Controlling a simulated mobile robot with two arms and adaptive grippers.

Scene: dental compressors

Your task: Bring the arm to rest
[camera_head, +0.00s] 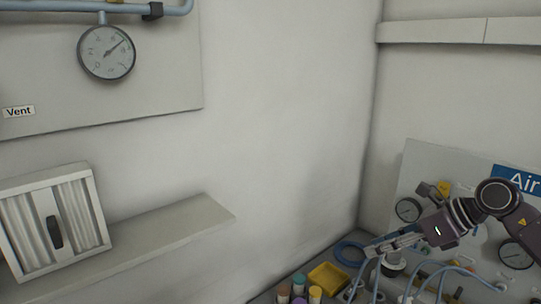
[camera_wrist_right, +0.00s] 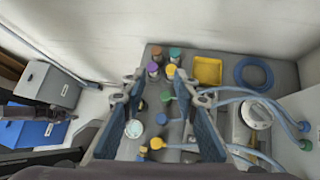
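My right arm (camera_head: 497,203) comes in from the right edge in the head view. Its right gripper (camera_head: 375,248) points left, in front of the Air panel and over the back of the bench. In the right wrist view the two fingers of this gripper (camera_wrist_right: 162,82) stand apart, with nothing held between them. Bottles and fittings on the bench show through the gap, below the fingers.
The Air panel (camera_head: 427,172) carries gauges and blue hoses. A yellow tray (camera_head: 328,277), a blue hose coil (camera_head: 350,252) and several capped bottles (camera_head: 299,284) are on the bench. A wall shelf (camera_head: 180,228), a vent box (camera_head: 55,222) and a gauge (camera_head: 106,52) are left. Grey and blue bins (camera_wrist_right: 48,85) show in the wrist view.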

